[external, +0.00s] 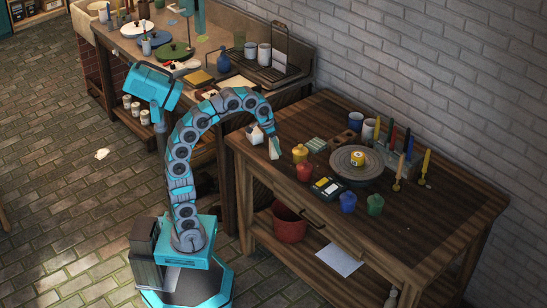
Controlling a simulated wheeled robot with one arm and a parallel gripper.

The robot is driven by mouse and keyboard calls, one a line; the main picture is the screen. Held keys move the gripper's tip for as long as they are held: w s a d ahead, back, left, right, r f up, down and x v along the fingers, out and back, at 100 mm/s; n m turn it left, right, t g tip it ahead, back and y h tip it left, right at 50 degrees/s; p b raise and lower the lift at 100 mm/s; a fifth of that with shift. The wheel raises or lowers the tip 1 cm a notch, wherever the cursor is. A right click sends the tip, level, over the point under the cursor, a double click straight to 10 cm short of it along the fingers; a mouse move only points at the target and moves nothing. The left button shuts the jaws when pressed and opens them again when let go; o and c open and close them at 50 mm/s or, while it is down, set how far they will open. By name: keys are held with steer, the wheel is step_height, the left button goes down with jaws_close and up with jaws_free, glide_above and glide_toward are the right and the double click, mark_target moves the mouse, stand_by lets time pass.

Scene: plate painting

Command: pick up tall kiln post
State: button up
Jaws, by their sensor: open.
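My gripper (265,142) hangs over the left end of the wooden table, with its two pale fingers apart and nothing visible between them. My blue arm arches up and over to it from the left. I cannot make out a tall kiln post for certain in the external view; it may be hidden or too small to tell.
Small yellow (300,153), red (304,172), blue (348,202) and green (375,204) jars surround a grey wheel (340,162) bearing a yellow pot (358,158). Mugs (356,121) stand near the brick wall. The table's right end is clear.

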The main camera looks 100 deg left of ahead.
steer(key=shift+w+f, duration=0.1)
steer(key=shift+f, duration=0.45)
steer(key=shift+c, duration=0.2)
steer(key=shift+r, duration=0.1)
jaws_close()
